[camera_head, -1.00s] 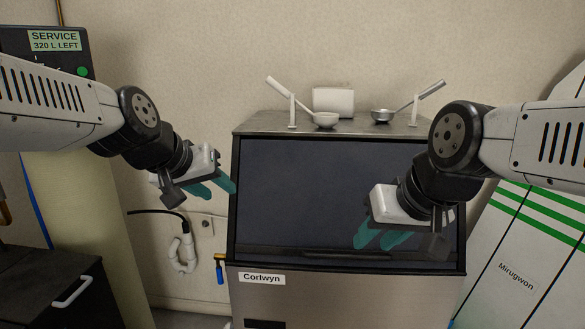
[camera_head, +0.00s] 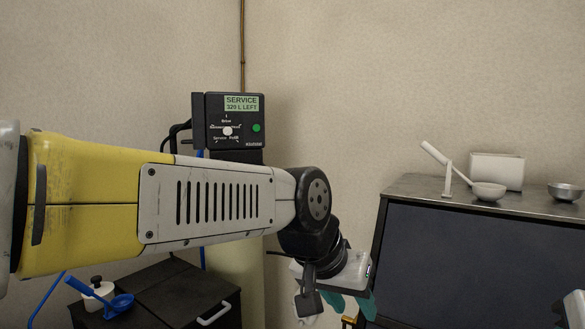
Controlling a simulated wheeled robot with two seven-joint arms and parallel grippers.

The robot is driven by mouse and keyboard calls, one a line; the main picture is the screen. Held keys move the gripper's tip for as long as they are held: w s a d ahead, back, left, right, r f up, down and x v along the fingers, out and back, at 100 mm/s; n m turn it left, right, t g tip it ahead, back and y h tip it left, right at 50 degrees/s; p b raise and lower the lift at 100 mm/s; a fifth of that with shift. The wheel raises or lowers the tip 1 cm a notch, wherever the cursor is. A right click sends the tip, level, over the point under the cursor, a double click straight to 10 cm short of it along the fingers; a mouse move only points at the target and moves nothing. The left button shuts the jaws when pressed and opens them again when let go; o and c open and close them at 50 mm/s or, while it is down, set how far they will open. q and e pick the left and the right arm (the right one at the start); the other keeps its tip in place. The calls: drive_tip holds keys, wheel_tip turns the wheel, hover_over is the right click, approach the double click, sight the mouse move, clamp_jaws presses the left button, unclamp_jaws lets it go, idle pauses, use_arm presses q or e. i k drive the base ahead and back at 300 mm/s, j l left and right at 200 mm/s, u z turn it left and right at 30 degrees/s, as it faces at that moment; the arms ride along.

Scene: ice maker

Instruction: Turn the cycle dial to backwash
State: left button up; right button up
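The dark control head (camera_head: 235,105) stands at the upper middle left. Its green display reads SERVICE and a litre count. The pale round cycle dial (camera_head: 228,131) sits below the display with small labels around it; which way it points is too small to tell. A green button (camera_head: 256,128) is to its right. My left gripper (camera_head: 352,304) hangs low and right of the head, well apart from the dial, its teal fingers spread with nothing seen between them. My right gripper (camera_head: 570,312) shows only partly at the lower right edge; its finger gap is cut off.
My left arm crosses in front, below the control head. The ice maker (camera_head: 470,260) is at the right, with a scoop (camera_head: 487,191) and white box (camera_head: 497,171) on top.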

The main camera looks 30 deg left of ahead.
sight(228, 130)
drive_tip(key=u, duration=1.55)
